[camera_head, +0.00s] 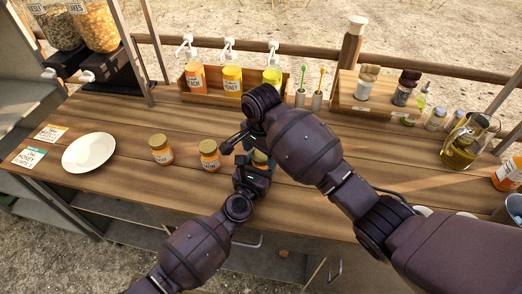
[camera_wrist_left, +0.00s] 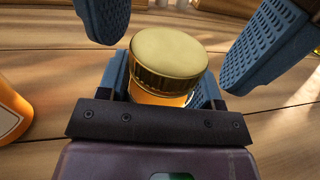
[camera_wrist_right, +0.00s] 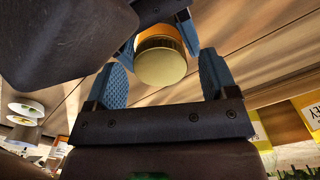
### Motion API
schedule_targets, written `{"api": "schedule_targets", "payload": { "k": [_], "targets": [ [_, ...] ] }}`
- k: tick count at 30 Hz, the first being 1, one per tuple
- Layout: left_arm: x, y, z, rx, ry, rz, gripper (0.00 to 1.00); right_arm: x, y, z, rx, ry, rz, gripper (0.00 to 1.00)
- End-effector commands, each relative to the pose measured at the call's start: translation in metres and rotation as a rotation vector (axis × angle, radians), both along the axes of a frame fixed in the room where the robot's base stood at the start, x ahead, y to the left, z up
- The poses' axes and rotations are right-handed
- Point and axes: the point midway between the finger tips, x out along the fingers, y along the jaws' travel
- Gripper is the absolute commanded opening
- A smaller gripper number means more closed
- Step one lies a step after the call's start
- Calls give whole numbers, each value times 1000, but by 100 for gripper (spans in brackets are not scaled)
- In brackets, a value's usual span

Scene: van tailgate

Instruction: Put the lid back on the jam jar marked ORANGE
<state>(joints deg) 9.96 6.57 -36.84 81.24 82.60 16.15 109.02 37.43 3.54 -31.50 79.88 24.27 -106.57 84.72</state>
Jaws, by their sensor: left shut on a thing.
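A jam jar with orange content (camera_wrist_left: 158,98) stands upright between the fingers of my left gripper (camera_wrist_left: 163,84), which is shut on it. Its label is hidden, so I cannot read the word on it. A gold lid (camera_wrist_left: 168,55) sits on top of the jar; I cannot tell whether it is fully seated. The lid also shows in the right wrist view (camera_wrist_right: 160,62). My right gripper (camera_wrist_right: 163,75) is open, with its blue fingers apart on either side of the lid and not visibly touching it. In the head view my arms mostly cover this jar.
Two other lidded jars (camera_head: 161,150) (camera_head: 209,156) stand left of my grippers. A white plate (camera_head: 89,153) and two cards (camera_head: 29,157) lie further left. A wooden box of pump bottles (camera_head: 208,92), toothbrush-like sticks in cups (camera_head: 317,99) and a glass jug (camera_head: 466,148) stand behind and right.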

Motion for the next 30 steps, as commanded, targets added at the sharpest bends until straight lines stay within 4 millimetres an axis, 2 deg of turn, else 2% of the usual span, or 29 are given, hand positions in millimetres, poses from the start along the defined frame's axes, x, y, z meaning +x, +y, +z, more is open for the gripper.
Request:
{"api": "schedule_targets", "payload": {
  "k": [8,16,21,29,30],
  "targets": [
    [0,1,-1,2,0,1,0,0,0,2,0,0,1,78],
    [0,0,-1,2,0,0,0,0,1,32,2,-2,2,78],
    [0,0,-1,2,0,0,0,0,0,43,1,-1,1,78],
    [0,0,-1,2,0,0,0,0,0,44,0,0,1,78],
    [0,0,-1,2,0,0,0,0,0,44,0,0,1,74]
  ]
}}
